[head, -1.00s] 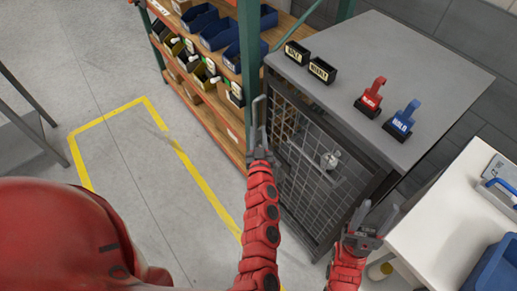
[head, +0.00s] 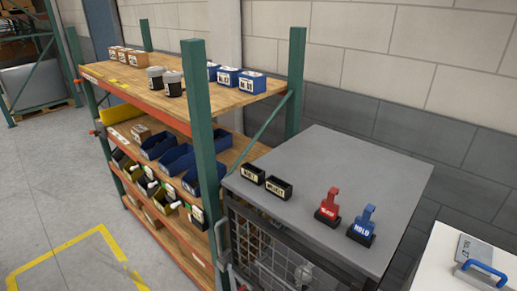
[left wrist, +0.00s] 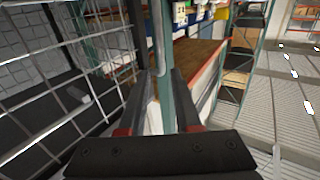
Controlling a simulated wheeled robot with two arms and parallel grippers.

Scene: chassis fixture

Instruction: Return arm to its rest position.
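No held object shows. Wire mesh (left wrist: 80,75) is close on the left of that view. My right gripper is outside both current views.
A wooden shelf rack (head: 205,85) with green posts and several bins stands left of the cabinet. Two black label boxes (head: 265,183), a red tagged piece (head: 329,205) and a blue one (head: 363,222) are on the cabinet top. Yellow-marked floor (head: 60,265) is open at left.

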